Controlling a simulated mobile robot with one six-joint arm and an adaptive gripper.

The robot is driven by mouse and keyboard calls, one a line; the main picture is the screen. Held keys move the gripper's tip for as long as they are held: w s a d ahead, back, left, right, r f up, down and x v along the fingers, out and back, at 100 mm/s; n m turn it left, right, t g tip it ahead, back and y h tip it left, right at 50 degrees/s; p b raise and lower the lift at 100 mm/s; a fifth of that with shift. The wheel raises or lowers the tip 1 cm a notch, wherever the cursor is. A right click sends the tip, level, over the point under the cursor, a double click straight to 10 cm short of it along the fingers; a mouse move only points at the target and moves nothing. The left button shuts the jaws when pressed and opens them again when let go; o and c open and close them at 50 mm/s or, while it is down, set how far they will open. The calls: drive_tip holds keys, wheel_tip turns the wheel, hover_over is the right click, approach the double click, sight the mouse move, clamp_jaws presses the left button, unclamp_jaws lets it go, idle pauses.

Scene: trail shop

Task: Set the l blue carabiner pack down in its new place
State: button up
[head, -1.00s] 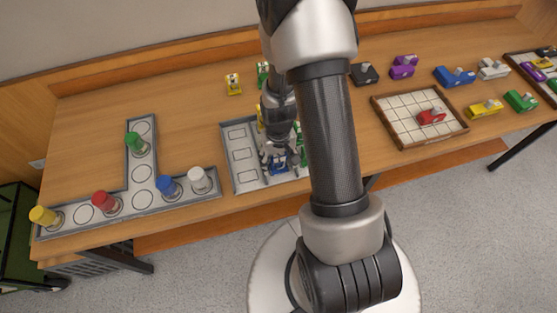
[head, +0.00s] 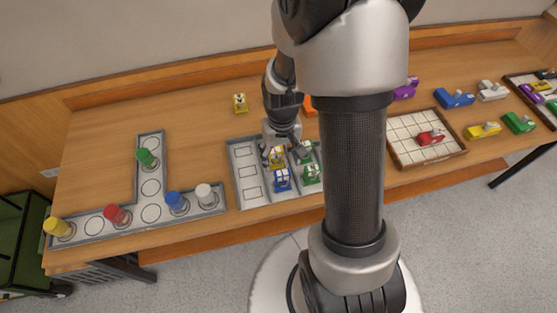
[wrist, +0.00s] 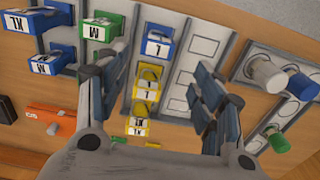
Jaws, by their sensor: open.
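The L blue carabiner pack (head: 282,181) stands in the front row of the grey slotted tray (head: 240,170). It also shows in the wrist view (wrist: 158,42), its white L label in sight, at the end of a column with yellow L packs (wrist: 146,96). My gripper (head: 275,150) is open and empty above the tray, behind the blue pack and apart from it. In the wrist view its two fingers (wrist: 163,68) are spread wide, on either side of the L column.

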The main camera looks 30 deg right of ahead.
drive_tip(key=s+a+r+n+t, duration=0.1)
drive_tip(key=s+a+r, duration=0.2)
drive_tip(key=r, duration=0.5)
drive_tip(key=s+a+r+n+t, duration=0.1)
drive_tip(key=s+a+r+t, duration=0.1)
drive_tip(key=s+a+r, duration=0.2)
drive_tip(key=s+a+r+n+t, duration=0.1)
drive_tip(key=s+a+r, duration=0.2)
drive_tip(key=r, duration=0.9)
drive_tip(key=s, duration=0.3)
drive_tip(key=shift+s+a, duration=0.15)
drive_tip(key=shift+s, duration=0.25)
